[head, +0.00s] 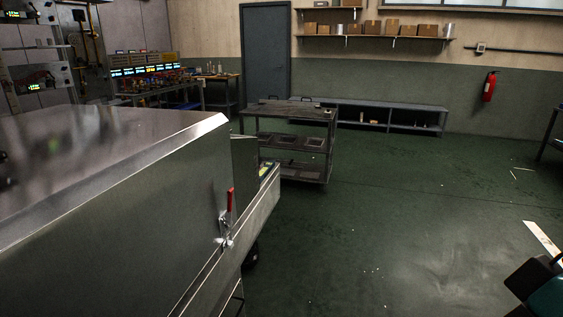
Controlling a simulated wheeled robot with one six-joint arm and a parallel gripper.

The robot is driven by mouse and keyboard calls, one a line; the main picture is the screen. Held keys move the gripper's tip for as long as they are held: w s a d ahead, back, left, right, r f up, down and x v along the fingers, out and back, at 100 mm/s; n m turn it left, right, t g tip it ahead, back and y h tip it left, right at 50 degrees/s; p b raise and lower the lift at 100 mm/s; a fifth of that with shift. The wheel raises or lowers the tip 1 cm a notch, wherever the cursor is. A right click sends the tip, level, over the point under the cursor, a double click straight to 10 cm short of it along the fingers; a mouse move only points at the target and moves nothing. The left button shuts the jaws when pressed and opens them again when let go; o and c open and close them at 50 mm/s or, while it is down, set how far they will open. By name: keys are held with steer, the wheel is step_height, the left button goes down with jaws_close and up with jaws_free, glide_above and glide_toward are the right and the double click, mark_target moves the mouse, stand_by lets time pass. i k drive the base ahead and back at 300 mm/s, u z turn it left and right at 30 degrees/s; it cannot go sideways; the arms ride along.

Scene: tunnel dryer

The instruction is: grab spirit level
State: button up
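I cannot make out a spirit level for certain in the head view. A small yellow-green item (266,170) shows at the far end of the steel dryer (130,210), just behind the rim of its side rail. It is too small and too covered to tell what it is. My gripper is not in view. A dark and teal part, which may be of my arm, shows at the bottom right corner.
The dryer, with a red-handled latch (231,200), fills the left. A dark cart (290,115) stands beyond it. A low shelf (400,110), a door (265,55) and a fire extinguisher (489,86) are along the back wall. The green floor (400,220) on the right is mostly clear.

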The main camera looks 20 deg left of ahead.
mark_target(270, 167)
steer(key=i, duration=3.4)
steer(key=u, duration=2.35)
